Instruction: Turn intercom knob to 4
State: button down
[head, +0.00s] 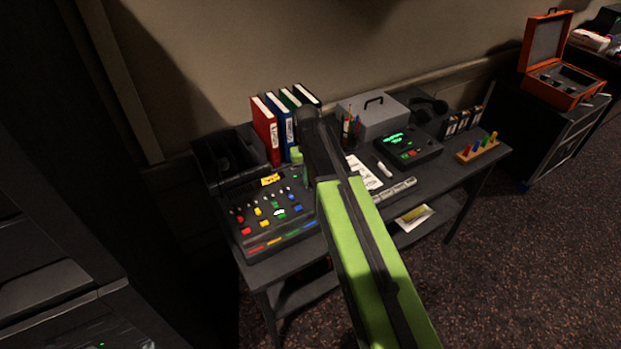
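A black box with a green lit display and red buttons (408,147) sits on the right half of the desk; it may be the intercom. I cannot make out a numbered knob or its setting. My green and black arm reaches up from the lower right across the middle of the desk. Its dark far end, where my gripper is, stands over the desk between the mixing console (268,214) and the black box. The fingers cannot be made out, so whether they are open or shut does not show. The arm hides part of the desk's middle.
The dark desk (462,178) holds upright binders (267,130), a grey case (374,116), headphones (430,103) and a wooden rack of coloured pegs (478,148). An open orange case (560,85) stands on a cabinet at right. Carpet in front is clear.

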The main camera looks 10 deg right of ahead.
jog(key=shift+s, duration=0.1)
dwell(0.4)
jog(key=c, duration=1.3)
grip_release()
notch_tip(320, 180, up, 17)
jog(key=p, duration=1.7)
jog(key=shift+a+r, duration=0.2)
jog(key=shift+a, duration=0.25)
jog(key=shift+f, duration=0.15)
jog(key=s+f+b, duration=0.3)
jog(key=s, duration=1.1)
jog(key=shift+s+d+f+y, duration=0.2)
jog(key=shift+s+d+y, duration=0.1)
jog(key=shift+d, duration=0.15)
